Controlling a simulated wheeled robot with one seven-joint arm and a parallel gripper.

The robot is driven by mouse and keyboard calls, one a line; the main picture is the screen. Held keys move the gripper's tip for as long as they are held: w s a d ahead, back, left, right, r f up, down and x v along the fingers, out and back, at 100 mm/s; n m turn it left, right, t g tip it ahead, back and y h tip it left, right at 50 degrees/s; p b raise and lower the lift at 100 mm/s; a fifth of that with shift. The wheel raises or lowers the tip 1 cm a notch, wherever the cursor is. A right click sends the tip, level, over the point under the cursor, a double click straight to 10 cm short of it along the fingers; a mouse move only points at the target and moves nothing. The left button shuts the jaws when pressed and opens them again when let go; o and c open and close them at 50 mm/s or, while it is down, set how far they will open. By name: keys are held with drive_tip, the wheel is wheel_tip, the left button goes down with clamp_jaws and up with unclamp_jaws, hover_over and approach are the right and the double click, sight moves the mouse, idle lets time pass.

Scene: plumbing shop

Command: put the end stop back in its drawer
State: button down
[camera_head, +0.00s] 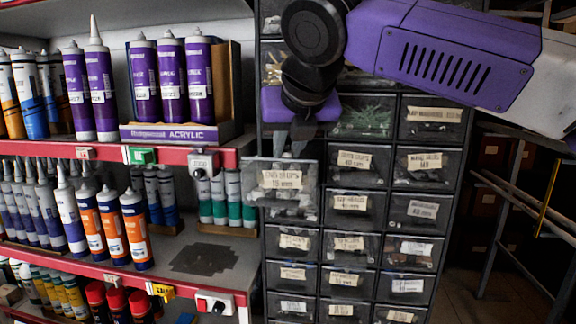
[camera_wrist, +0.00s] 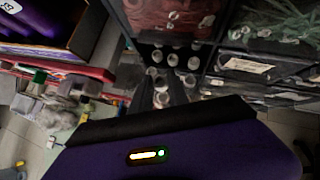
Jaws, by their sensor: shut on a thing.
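My gripper (camera_head: 291,146) points down over an open drawer (camera_head: 281,182) labelled "END STOPS 15 mm", pulled out from the dark cabinet. Its fingertips are at or just above the drawer's rim in the head view. In the wrist view my gripper (camera_wrist: 163,97) is shut on a small pale piece, the end stop (camera_wrist: 161,85), mostly hidden between the fingers. Several similar pale end stops (camera_wrist: 173,59) lie in the drawer beyond the fingers. I cannot tell whether the held one touches them.
Closed labelled drawers (camera_head: 364,160) fill the cabinet to the right and below. A shelf (camera_head: 220,262) with cartridges stands close on the left, with a grey tag device (camera_head: 204,163) on its red edge near the open drawer. A metal rack (camera_head: 505,205) stands at the far right.

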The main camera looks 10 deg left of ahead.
drive_tip(key=shift+f, duration=1.85)
drive_tip(key=c, duration=1.6)
unclamp_jaws()
drive_tip(key=shift+o, duration=0.2)
drive_tip(key=b+v, duration=0.2)
drive_tip(key=v, duration=1)
drive_tip(key=shift+r, duration=0.1)
